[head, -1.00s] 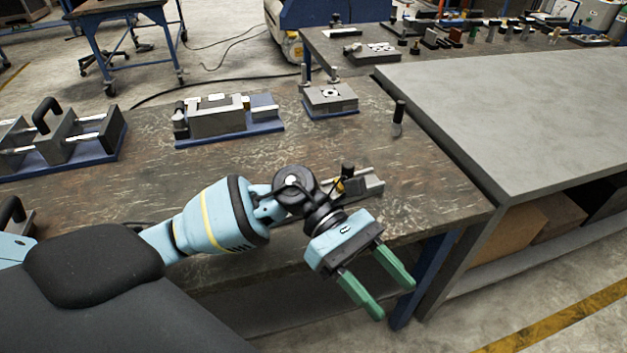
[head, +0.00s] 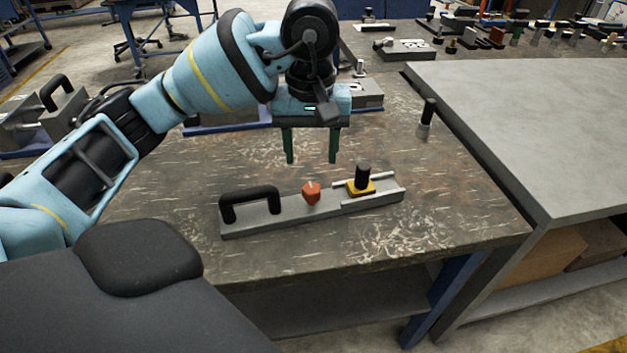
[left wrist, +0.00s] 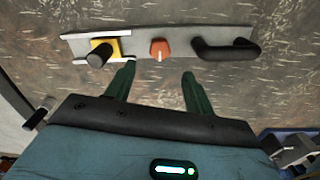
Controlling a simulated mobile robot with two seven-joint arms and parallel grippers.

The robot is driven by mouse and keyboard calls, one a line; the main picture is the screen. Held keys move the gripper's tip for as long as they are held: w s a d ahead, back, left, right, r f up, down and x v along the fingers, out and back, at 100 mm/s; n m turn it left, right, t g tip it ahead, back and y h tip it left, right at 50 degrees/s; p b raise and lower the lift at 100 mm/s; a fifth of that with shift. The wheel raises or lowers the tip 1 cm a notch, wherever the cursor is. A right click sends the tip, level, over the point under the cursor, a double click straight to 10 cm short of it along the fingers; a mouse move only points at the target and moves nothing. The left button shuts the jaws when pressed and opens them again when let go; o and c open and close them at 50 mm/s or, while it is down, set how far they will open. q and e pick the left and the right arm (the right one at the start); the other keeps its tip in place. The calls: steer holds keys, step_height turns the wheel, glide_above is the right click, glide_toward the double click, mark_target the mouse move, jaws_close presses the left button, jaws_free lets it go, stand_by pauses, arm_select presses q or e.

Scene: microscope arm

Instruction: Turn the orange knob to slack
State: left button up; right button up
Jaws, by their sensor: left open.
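The orange knob (head: 311,192) stands on a grey metal fixture bar (head: 290,213) on the worn table. It has a pale pointer line on top. It also shows in the left wrist view (left wrist: 160,49), just beyond and between my fingertips. My left gripper (head: 311,160) is open and empty, fingers pointing down, above and behind the knob in the head view and not touching it. A black handle (head: 250,202) is on the bar left of the knob. A yellow slider with a black post (head: 361,182) sits in rails to its right. My right gripper is not in view.
A black-and-grey upright tool (head: 426,118) stands near the table's right edge. A grey bench (head: 540,130) adjoins on the right. Other fixtures (head: 40,115) stand at the back left. The tabletop around the bar is largely clear.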

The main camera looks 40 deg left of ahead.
mark_target(312, 187)
arm_select(q)
step_height(312, 187, down, 7)
steer(key=shift+r+b, duration=0.2)
steer(key=shift+b, duration=0.5)
steer(key=shift+f, duration=0.6)
steer(key=shift+c, duration=0.3)
steer(key=c, duration=0.9)
